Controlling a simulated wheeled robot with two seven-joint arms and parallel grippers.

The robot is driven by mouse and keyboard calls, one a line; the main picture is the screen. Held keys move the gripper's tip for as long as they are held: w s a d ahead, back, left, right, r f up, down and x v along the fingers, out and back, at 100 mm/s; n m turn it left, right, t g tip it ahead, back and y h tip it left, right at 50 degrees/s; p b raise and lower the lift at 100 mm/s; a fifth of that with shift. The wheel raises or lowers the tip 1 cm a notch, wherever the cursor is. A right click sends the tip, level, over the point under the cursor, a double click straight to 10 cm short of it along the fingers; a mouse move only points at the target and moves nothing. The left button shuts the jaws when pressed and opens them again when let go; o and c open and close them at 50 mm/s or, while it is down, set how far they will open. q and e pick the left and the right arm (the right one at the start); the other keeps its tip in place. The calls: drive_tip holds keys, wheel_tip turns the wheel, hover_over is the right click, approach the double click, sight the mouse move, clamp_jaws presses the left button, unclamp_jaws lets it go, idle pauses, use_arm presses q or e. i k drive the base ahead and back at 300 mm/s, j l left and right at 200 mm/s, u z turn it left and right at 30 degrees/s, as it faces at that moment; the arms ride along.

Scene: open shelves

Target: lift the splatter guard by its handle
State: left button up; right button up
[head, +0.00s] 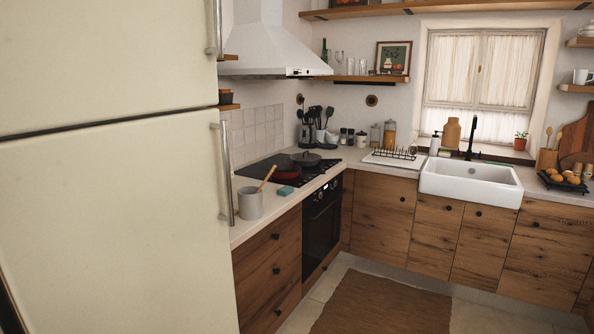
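I cannot make out a splatter guard for certain in the head view. On the black hob (262,168) there is a low red pan (284,174), with a dark flat shape over its top that is too small to identify. Behind it stands a dark pan (306,160) with what looks like a lid. No handle of a splatter guard can be told apart at this distance. Neither of my grippers is in view.
A tall cream fridge (105,190) fills the left side. A grey pot with a wooden spoon (250,202) and a teal block (285,191) stand on the counter before the hob. A white sink (471,182) is at the right. The brown rug (385,305) lies on clear floor.

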sight(306, 157)
drive_tip(key=i+l+z, duration=0.15)
drive_tip(key=i, duration=0.2)
drive_tip(key=i+l+z, duration=0.2)
drive_tip(key=i+z, duration=0.5)
drive_tip(key=i, duration=1.75)
drive_tip(key=i+l+u, duration=0.2)
drive_tip(key=i, duration=0.85)
drive_tip(key=i+u, duration=0.2)
drive_tip(key=u, duration=0.15)
drive_tip(key=i+u, duration=0.2)
drive_tip(key=u, duration=0.15)
drive_tip(key=i+u, duration=0.2)
drive_tip(key=u, duration=0.2)
drive_tip(key=i+u, duration=0.2)
drive_tip(key=u, duration=0.2)
drive_tip(key=i+u, duration=0.15)
drive_tip(key=u, duration=0.25)
drive_tip(key=i+l+u, duration=0.15)
drive_tip(key=u, duration=0.25)
drive_tip(key=i+l+u, duration=0.15)
drive_tip(key=u, duration=0.25)
